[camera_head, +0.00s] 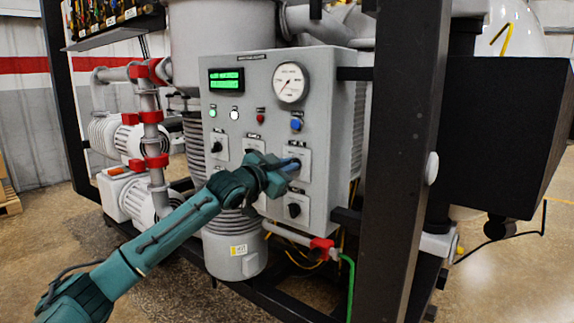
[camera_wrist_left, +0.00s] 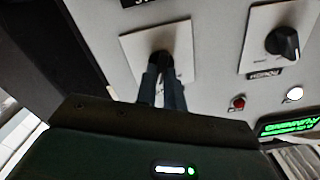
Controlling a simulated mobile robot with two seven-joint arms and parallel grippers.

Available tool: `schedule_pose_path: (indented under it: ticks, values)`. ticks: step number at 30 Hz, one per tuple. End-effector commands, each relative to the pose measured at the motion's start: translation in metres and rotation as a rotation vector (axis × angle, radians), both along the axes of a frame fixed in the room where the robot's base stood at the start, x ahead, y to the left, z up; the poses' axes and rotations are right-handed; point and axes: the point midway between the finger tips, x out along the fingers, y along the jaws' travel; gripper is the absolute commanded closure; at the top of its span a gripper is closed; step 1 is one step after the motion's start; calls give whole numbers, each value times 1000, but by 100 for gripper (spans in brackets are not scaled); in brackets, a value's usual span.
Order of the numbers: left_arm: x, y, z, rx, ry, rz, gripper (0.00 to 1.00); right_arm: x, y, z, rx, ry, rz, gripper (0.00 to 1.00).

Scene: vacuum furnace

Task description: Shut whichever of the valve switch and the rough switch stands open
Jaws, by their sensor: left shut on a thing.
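My left gripper (camera_head: 290,165) reaches in from the left to the grey control panel and is shut on a black knob (camera_wrist_left: 162,60) on a light square plate (camera_wrist_left: 128,46). This is the upper-right knob of the panel; the fingers hide most of it, so its angle cannot be told. A second black knob (camera_wrist_left: 285,42) sits beside it in the left wrist view, apart from the fingers. Other knobs show at the panel's left (camera_head: 217,147) and lower right (camera_head: 294,210). The labels are too small or blurred to say which knobs are the valve and rough switches. My right gripper is not in view.
The panel (camera_head: 225,180) also carries a green display (camera_head: 226,80), a round gauge (camera_head: 290,82), a red button (camera_head: 261,115) and a blue button (camera_head: 296,125). A thick dark frame post (camera_head: 400,160) stands close on the right. Pipes and pumps (camera_head: 130,140) fill the left.

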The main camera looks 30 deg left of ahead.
Motion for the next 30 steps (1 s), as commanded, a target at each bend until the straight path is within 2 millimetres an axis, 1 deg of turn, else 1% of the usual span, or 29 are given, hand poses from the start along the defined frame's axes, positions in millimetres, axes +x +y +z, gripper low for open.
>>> schedule_pose_path:
  ticks: [1,5,8,16,24,30]
  values:
    - [0,0,2,-29,4,0,100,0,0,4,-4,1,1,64]
    - [0,0,3,-125,11,0,100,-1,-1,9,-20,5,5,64]
    - [0,1,3,-213,19,0,100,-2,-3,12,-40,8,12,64]
    - [1,2,3,-471,41,1,100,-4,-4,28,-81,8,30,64]
    - [1,4,3,-707,57,1,100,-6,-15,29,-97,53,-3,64]
    - [1,5,2,-841,66,1,100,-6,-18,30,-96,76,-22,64]
